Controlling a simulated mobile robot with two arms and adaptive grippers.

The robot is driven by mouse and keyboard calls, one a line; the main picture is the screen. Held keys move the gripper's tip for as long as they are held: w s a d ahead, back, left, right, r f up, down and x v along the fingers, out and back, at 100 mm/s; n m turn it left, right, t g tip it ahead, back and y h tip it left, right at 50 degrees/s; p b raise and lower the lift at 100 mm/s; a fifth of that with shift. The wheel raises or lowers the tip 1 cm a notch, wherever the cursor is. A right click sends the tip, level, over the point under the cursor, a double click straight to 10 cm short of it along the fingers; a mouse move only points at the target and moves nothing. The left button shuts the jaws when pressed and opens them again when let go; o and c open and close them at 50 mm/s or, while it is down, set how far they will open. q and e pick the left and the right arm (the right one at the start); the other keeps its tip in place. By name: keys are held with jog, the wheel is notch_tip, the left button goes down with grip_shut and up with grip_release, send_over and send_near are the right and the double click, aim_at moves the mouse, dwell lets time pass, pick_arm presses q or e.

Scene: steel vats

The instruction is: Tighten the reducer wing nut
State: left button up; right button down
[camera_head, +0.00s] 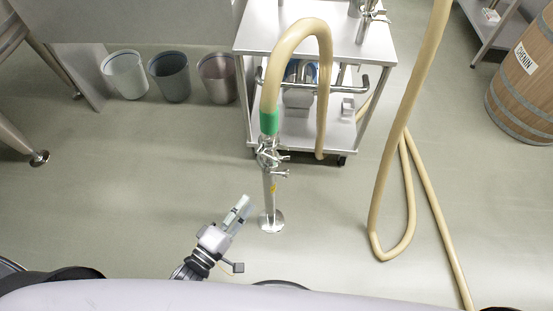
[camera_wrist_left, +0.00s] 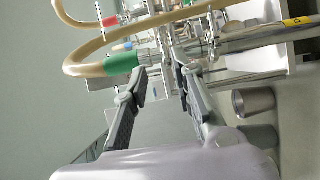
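A beige hose with a green cuff (camera_head: 269,123) comes down onto a steel clamped fitting (camera_head: 267,154) on top of an upright pipe stand (camera_head: 269,195). Small handles or wing nuts (camera_head: 284,158) stick out to the right of the fitting; they are too small to tell which is the reducer wing nut. My left gripper (camera_head: 242,208) is below and left of the fitting, apart from it. In the left wrist view the gripper (camera_wrist_left: 160,76) is open and empty, with the green cuff (camera_wrist_left: 122,61) and fitting beyond its fingertips. My right gripper is not in view.
A steel cart (camera_head: 380,50) stands behind the fitting. Three bins (camera_head: 170,76) stand at the back left, and a wooden barrel (camera_head: 525,90) at the right. A long hose (camera_head: 385,190) hangs and loops on the floor at the right. The floor left of the stand is clear.

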aim_at(277, 160)
pick_arm(q)
jog(key=x, duration=1.7)
jog(key=shift+f, duration=0.1)
jog(key=shift+c, duration=0.5)
grip_shut()
